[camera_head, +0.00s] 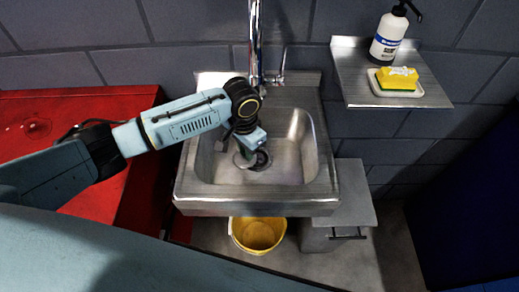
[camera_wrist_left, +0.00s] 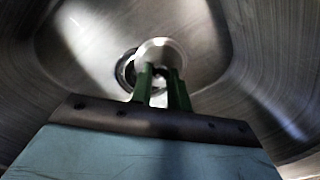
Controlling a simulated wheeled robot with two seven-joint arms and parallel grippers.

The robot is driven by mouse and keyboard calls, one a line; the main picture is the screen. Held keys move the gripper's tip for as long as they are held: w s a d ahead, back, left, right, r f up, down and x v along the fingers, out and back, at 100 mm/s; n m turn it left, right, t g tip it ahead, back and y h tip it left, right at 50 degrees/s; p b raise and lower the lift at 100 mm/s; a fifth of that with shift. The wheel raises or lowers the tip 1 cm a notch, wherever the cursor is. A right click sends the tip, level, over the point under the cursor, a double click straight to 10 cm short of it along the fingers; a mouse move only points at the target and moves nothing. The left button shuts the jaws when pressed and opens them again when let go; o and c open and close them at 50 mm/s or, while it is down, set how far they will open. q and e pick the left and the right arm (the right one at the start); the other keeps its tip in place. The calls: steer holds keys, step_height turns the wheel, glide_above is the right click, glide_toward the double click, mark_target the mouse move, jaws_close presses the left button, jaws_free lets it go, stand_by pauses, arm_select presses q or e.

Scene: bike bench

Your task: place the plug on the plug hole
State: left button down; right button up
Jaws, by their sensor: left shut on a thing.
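My left gripper (camera_head: 246,156) reaches down into the metal sink (camera_head: 297,170). Its two green fingers (camera_wrist_left: 163,88) show in the left wrist view, shut on the plug (camera_wrist_left: 160,50), a pale round disc. The plug also shows in part in the head view (camera_head: 241,162). The plug hole (camera_wrist_left: 125,70) is a dark ring in the sink floor; in the head view (camera_head: 263,161) it lies just right of the plug. In the wrist view the plug overlaps the hole and sits a little to the right of its centre. I cannot tell whether they touch. My right gripper is not in view.
A chrome tap (camera_head: 255,45) rises behind the sink. A metal shelf (camera_head: 430,92) at the right holds a soap bottle (camera_head: 386,40) and a yellow sponge (camera_head: 398,77) on a dish. A red cabinet (camera_head: 120,200) stands left. A yellow bucket (camera_head: 258,234) is below the sink.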

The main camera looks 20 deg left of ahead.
mark_target(259, 157)
arm_select(q)
steer(key=w+d, duration=0.1)
steer(key=w+d+b, duration=0.1)
steer(key=d, duration=0.1)
steer(key=shift+w+d, duration=0.1)
steer(key=shift+d, duration=0.15)
steer(key=shift+f, duration=0.5)
steer(key=shift+a, duration=0.15)
steer(key=shift+f, duration=0.2)
steer(key=c, duration=1.4)
jaws_free()
steer(key=shift+o, duration=0.3)
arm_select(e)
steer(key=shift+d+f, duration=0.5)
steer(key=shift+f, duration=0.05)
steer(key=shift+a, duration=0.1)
